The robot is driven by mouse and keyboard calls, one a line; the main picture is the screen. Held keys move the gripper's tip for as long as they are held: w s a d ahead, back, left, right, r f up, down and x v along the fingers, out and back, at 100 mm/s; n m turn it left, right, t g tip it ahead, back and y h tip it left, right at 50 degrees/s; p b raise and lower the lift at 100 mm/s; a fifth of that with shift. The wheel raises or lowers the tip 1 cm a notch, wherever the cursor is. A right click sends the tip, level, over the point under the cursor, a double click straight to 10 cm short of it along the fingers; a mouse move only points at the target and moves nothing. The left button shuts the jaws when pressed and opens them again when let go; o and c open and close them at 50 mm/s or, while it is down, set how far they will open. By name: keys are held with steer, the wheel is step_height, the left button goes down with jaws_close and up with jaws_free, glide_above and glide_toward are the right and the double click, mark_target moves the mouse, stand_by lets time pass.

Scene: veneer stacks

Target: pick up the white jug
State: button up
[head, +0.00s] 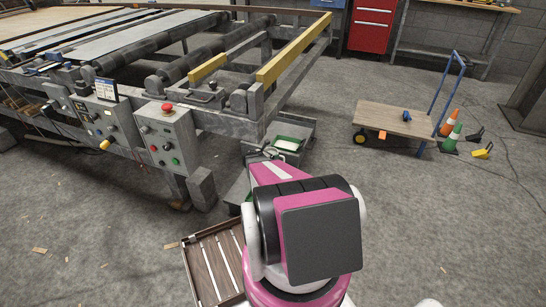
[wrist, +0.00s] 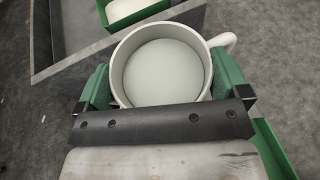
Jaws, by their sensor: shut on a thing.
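The white jug (wrist: 163,70) is in the upper middle of the wrist view, seen from above into its open, pale inside. Its handle (wrist: 227,41) points to the upper right. My gripper (wrist: 163,88) has its green fingers on the left and right sides of the jug, shut on it. The near lower side of the jug is hidden behind my gripper's dark bar. Whether the jug touches a surface beneath cannot be told. In the head view my pink and black arm hides the jug and most of the gripper.
A green tray (head: 292,141) with something white in it sits on a grey stand beside the machine frame (head: 234,124). A slatted wooden crate (head: 207,262) is on the floor at lower left of my arm. A flatbed cart (head: 392,119) and cones stand right; floor between is clear.

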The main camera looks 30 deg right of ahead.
steer(key=w+a+r, duration=0.1)
steer(key=a+r, duration=0.3)
steer(key=a, duration=0.4)
steer(key=shift+w+r, duration=0.15)
steer(key=shift+r, duration=0.25)
stand_by(0.4)
